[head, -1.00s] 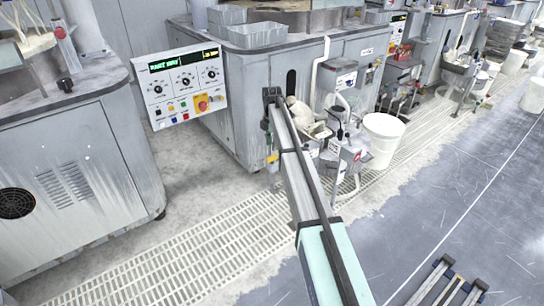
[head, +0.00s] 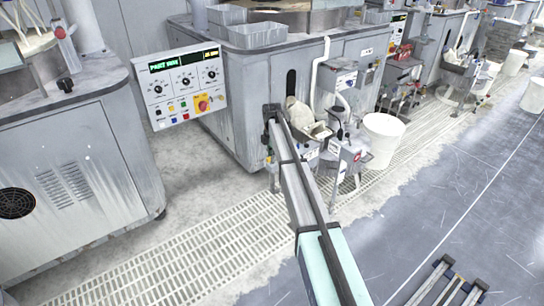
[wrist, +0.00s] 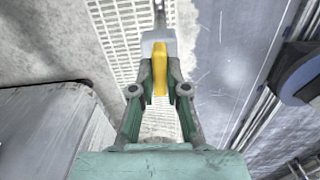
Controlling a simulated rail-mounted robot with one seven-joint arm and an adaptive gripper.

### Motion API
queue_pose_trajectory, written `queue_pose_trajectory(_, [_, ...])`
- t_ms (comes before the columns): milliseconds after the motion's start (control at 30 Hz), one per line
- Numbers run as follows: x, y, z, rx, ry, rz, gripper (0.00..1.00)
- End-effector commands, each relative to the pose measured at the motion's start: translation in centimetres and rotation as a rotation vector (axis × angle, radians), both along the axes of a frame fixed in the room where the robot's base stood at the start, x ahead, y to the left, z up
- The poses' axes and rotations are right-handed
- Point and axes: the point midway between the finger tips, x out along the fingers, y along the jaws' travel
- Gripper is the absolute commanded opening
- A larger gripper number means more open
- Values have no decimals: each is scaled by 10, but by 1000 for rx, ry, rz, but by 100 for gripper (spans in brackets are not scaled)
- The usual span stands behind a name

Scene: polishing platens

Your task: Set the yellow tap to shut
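The yellow tap (wrist: 160,68) shows in the wrist view as a narrow upright yellow handle. It stands in front of a pale grey block. My gripper (wrist: 160,78) has one finger on each side of the handle, with very little gap. I cannot tell whether the fingers touch it. In the head view my arm reaches to the machine's front corner, and its end hides the tap and fingertips.
A control panel (head: 183,85) with knobs and buttons stands left of the arm's end. A white bucket (head: 382,138) and a small metal stand (head: 345,155) are close on the right. Pale floor grating (head: 190,255) runs below. The grey floor at right is mostly clear.

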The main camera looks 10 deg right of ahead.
Motion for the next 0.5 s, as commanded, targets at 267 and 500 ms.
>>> queue_pose_trajectory(267, [0, 0, 0, 0, 1, -6, 0])
queue_pose_trajectory(500, [-1, 0, 1, 0, 2, -72, 0])
